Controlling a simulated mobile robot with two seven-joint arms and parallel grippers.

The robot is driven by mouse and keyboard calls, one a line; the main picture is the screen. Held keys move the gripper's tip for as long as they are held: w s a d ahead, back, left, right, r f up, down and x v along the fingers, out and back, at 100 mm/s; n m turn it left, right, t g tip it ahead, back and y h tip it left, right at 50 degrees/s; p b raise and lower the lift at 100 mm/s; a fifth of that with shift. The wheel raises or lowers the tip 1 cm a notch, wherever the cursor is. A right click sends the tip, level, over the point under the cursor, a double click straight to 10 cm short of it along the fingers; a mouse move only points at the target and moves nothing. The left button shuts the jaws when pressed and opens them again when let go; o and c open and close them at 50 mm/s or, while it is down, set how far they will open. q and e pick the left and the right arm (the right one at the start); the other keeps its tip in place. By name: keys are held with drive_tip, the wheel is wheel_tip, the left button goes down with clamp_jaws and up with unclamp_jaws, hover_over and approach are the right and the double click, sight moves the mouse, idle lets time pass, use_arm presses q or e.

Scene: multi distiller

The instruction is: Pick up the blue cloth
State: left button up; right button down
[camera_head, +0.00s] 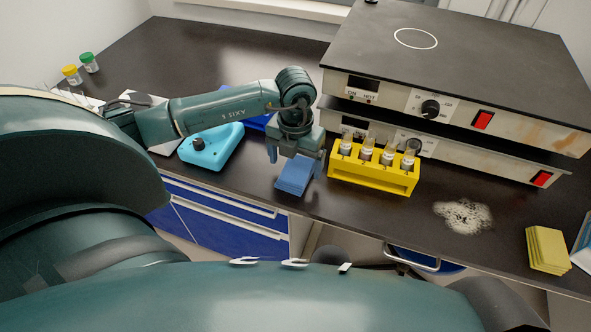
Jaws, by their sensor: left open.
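The blue cloth (294,178) is a folded, layered square lying on the dark bench near its front edge. My left gripper (296,163) points down right over the cloth, with one finger to each side of its far part. The fingers are open. The gripper's body covers the far edge of the cloth, and I cannot tell whether the fingers touch it. My right gripper is not in view.
A yellow rack (372,175) with several vials stands just right of the gripper. Stacked hot plates (455,75) are behind it. A light-blue device (210,147) is at left. A foamy spill (463,216) and yellow sponges (546,249) lie at right.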

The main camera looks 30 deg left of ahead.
use_arm(q)
drive_tip(key=shift+f, duration=1.25)
drive_tip(key=c, duration=1.1)
